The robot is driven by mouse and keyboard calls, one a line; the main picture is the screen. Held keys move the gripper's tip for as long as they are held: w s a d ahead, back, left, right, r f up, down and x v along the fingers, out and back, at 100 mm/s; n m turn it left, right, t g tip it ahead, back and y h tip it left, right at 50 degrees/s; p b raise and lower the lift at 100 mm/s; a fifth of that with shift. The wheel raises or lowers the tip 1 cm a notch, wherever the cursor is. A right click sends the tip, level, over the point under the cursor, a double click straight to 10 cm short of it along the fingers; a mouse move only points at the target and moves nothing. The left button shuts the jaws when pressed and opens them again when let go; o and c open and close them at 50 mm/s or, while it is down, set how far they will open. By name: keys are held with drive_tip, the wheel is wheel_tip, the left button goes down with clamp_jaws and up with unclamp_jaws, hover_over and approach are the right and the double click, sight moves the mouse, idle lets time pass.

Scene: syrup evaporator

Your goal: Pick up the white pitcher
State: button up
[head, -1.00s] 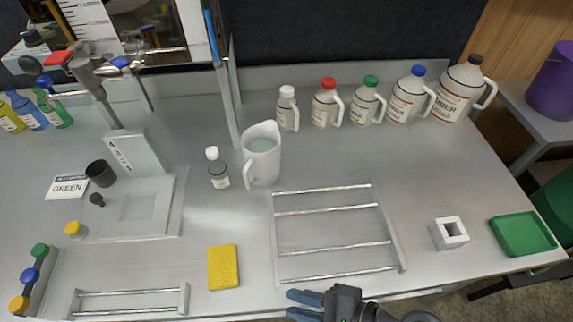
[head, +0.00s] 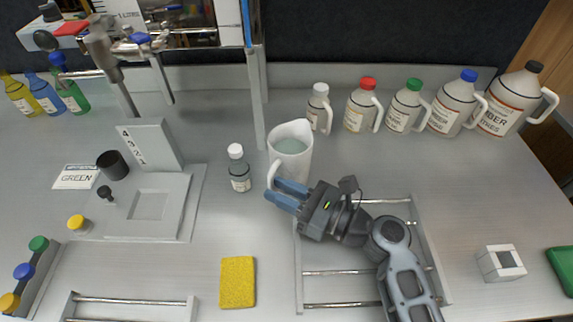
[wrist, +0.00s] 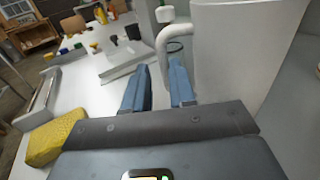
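The white pitcher (head: 291,150) stands upright on the grey metal table, with pale liquid inside and its handle (head: 272,175) toward the front left. My gripper (head: 282,194) is at the near side of the pitcher, its blue fingers reaching toward the handle. In the wrist view the pitcher (wrist: 235,50) fills the upper right, and its white handle (wrist: 163,50) stands just beyond the fingertips. My gripper (wrist: 158,75) is open there, with a gap between its fingers and nothing held. I cannot tell whether a finger touches the handle.
A small capped bottle (head: 239,170) stands left of the pitcher. A wire rack (head: 345,272) lies under my arm. A yellow sponge (head: 238,282) lies in front. Several jugs (head: 405,108) line the back. A vertical post (head: 257,100) rises behind the pitcher.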

drive_tip(key=x, duration=0.4)
drive_tip(key=shift+w+a+r, duration=0.2)
drive_tip(key=shift+w, duration=0.25)
clamp_jaws()
drive_tip(key=shift+r, duration=0.1)
idle(1.0)
